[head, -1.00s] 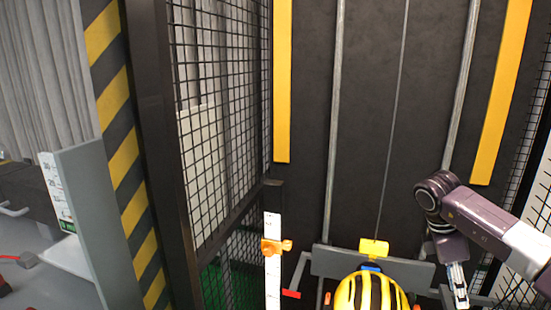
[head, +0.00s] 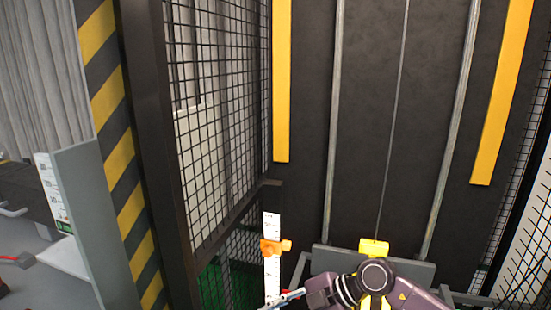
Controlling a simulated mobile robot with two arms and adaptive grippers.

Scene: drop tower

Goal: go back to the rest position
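My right arm comes in from the lower right. Its purple wrist joint is in front of the drop carriage, and its gripper (head: 280,301) points left at the bottom edge, by the lower part of the white ruler (head: 271,260). I cannot tell whether it touches the ruler or whether its fingers are open. An orange slider (head: 275,247) sits on the ruler. My arm hides most of the yellow and black striped dome (head: 366,304) below the grey crossbar (head: 323,258). My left gripper is not in view.
A yellow block (head: 374,247) sits at the crossbar under a thin cable, between two grey guide rails (head: 333,130). A mesh cage wall (head: 222,110) and a striped post (head: 117,155) stand at left. A grey panel (head: 98,220) stands further left.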

